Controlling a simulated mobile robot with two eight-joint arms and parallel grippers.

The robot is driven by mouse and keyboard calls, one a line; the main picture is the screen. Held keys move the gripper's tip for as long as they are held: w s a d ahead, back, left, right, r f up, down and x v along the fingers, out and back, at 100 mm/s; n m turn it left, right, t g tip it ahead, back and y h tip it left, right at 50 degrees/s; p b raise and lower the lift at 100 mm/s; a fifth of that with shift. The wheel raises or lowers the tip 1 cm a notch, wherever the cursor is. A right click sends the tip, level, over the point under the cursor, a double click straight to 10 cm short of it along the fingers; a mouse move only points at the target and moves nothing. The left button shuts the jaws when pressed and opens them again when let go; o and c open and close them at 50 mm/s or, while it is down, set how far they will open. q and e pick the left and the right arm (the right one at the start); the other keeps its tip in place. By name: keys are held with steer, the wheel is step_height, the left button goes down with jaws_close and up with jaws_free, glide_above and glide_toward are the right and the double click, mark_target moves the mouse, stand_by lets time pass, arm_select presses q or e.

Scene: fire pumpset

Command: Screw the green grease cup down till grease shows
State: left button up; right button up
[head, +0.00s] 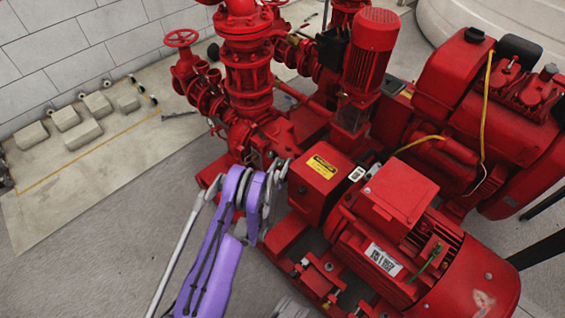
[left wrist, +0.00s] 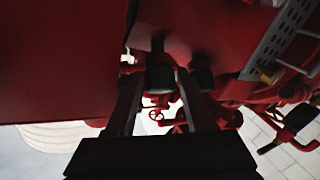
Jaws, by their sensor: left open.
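My left gripper (head: 281,168) is at the red pump, beside the red box with the yellow label, and its tips partly blend into the machinery in the head view. In the left wrist view the gripper (left wrist: 160,76) is open, one dark finger on each side. A dark, slightly greenish short cylinder (left wrist: 160,79) shows between the fingers; it may be the grease cup, but shade hides its colour. I cannot tell whether the fingers touch it. No clearly green cup shows in the head view. My right gripper is in neither view.
The red box (head: 320,180) and red motor (head: 400,235) stand close to the right of my gripper. Red valves and pipes (head: 248,80) rise behind it. In the left wrist view a large red surface (left wrist: 60,60) fills the upper left.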

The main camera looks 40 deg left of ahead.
arm_select(q)
jaws_close()
steer(key=shift+m, duration=0.3)
steer(key=m+h+b, duration=0.1)
steer(key=m+t+h, duration=0.1)
steer(key=m+h, duration=0.1)
steer(key=shift+a+f+m+b, duration=0.15)
steer(key=shift+m+b, duration=0.15)
steer(key=shift+b, duration=0.05)
steer(key=m+h+b, duration=0.1)
steer(key=m+h, duration=0.2)
steer(key=m, duration=0.1)
steer(key=shift+t+h, duration=0.3)
steer(key=m+g+h, duration=0.1)
steer(key=m+h, duration=0.3)
steer(key=m, duration=0.1)
steer(key=shift+b, duration=0.4)
steer(key=shift+w+m+g+h, duration=0.1)
steer(key=shift+m+g+h, duration=1)
steer(key=shift+m+h, duration=0.85)
steer(key=shift+m, duration=0.65)
